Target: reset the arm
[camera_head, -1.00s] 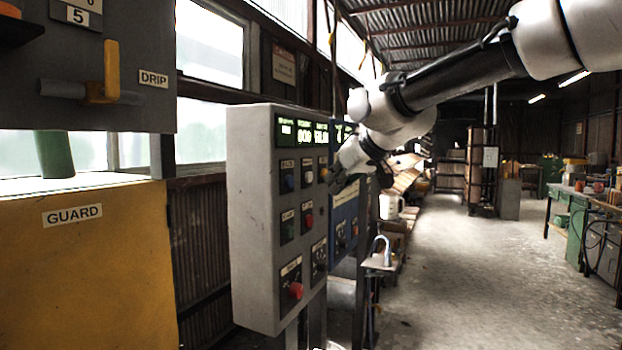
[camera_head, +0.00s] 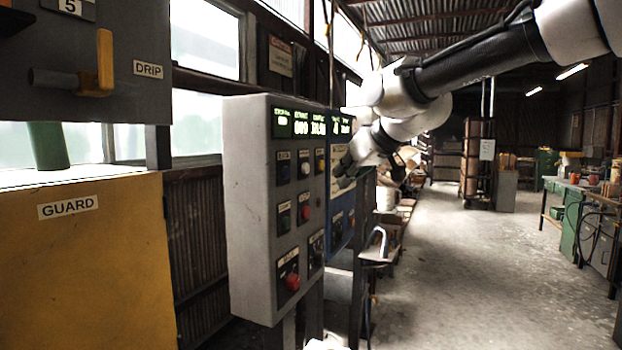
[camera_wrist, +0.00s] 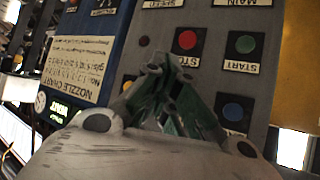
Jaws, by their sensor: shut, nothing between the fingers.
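My arm reaches in from the upper right in the head view. My gripper (camera_head: 345,172) is beside the right part of the grey control panel (camera_head: 250,200), close to its buttons and next to the blue panel. In the wrist view my gripper (camera_wrist: 158,68) is shut and empty, its fingers pointing toward the panel face. A red stop button (camera_wrist: 187,40) and a green start button (camera_wrist: 245,44) show just beyond the fingertips, upside down. I cannot tell from these views how wide the gap to the panel is.
The blue panel with a nozzle chart (camera_wrist: 75,70) adjoins the grey one. A yellow guard cabinet (camera_head: 90,260) stands at the left, under a dark box with a yellow handle (camera_head: 105,60). A small stand (camera_head: 378,255) is behind the panels.

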